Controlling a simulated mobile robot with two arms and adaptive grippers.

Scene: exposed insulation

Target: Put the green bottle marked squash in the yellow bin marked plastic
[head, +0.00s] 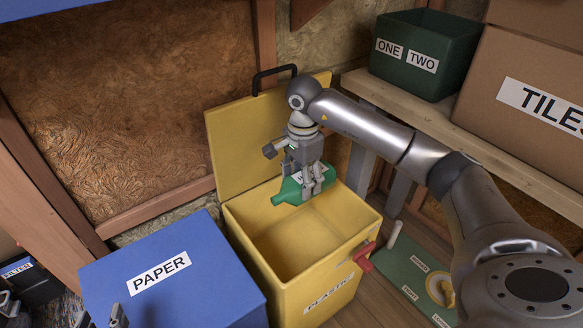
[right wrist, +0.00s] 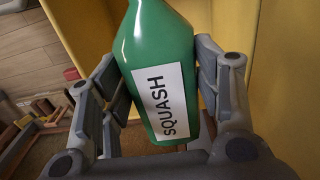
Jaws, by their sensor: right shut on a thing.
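The green bottle (head: 294,188) lies tilted in my right gripper (head: 311,184), above the open yellow bin near its back side. In the right wrist view the bottle (right wrist: 150,40) has a white label reading SQUASH, with my right gripper's fingers (right wrist: 163,88) on both sides of it. The right gripper is shut on the bottle. The yellow bin (head: 250,262) is marked PLASTIC on its front, and its lid stands open at the back. Part of my left gripper (head: 117,316) seems to show at the bottom edge; its jaw state is unclear.
A closed blue bin (head: 213,285) marked PAPER stands left of the yellow bin. A green board (head: 415,270) lies at the right. A shelf (head: 480,146) holds a green box (head: 425,50) and a carton marked TILES (head: 520,85).

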